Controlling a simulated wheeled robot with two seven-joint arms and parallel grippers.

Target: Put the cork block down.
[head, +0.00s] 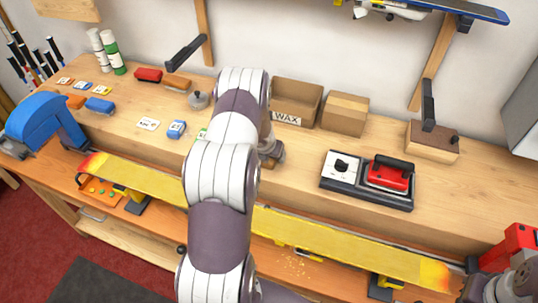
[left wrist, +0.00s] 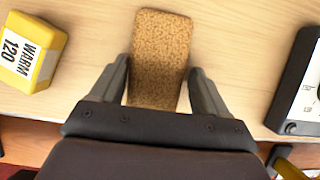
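The cork block (left wrist: 160,55) is a tan, speckled slab with rounded corners. In the head view my left gripper (head: 268,158) is mostly hidden behind my own arm, low over the bench in front of the WAX box. Only a small brown bit of the block shows there. I cannot tell whether its underside touches the bench. My right arm shows at the lower right corner of the head view; its gripper is not visible.
The open WAX box (head: 296,103) and another cardboard box (head: 344,113) stand behind. A black unit with a red iron (head: 388,174) is to the right. A yellow WARM 120 block (left wrist: 30,50) lies left. A yellow ski or board (head: 340,243) runs along the front.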

